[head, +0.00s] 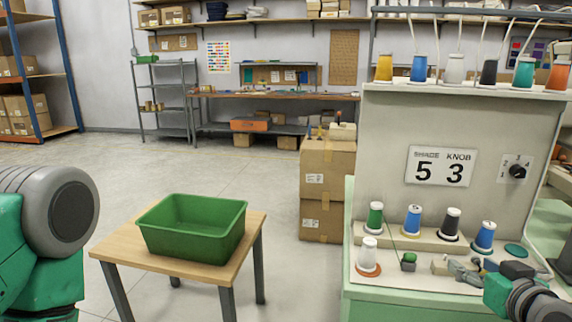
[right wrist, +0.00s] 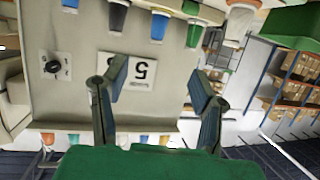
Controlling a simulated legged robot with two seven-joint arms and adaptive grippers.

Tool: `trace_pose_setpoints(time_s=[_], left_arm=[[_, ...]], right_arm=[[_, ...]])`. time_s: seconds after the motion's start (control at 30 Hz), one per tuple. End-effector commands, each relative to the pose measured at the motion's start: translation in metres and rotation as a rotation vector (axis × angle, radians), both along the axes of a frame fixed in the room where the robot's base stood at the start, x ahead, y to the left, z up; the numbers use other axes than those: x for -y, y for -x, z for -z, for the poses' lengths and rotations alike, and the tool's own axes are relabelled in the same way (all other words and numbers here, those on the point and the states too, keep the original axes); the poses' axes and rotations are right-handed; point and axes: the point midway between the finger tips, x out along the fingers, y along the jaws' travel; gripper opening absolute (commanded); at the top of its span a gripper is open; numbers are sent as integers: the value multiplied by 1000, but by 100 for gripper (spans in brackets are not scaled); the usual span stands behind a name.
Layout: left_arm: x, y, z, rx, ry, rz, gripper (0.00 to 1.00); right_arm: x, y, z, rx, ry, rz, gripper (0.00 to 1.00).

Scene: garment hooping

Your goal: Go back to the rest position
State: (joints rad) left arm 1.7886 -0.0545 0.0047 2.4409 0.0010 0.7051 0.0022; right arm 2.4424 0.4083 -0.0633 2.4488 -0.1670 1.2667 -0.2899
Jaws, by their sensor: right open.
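My right gripper (head: 466,269) is low over the right part of the pale thread machine's ledge, beside a blue-thread cone. In the right wrist view my right gripper (right wrist: 158,75) has its two fingers spread apart with nothing between them. That view is upside down and shows the machine's panel and the "5" placard (right wrist: 142,72) beyond the fingers. My left arm shows only as a green and grey link at the left edge of the head view; its gripper is out of the picture.
The machine (head: 385,140) carries several thread cones, a placard reading "5 3" (head: 440,168) and a black knob (head: 517,171). A green bin (head: 193,229) sits on a small wooden table (head: 112,248). Cardboard boxes (head: 326,172) stand behind. The floor at the left is open.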

Motion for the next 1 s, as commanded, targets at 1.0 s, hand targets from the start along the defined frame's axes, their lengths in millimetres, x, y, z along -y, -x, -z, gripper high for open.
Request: trace_pose_setpoints(time_s=[1.0], left_arm=[[0,0,-15,1,0,0,54]], right_arm=[[-82,261,268,-1145,-2,-94,53]])
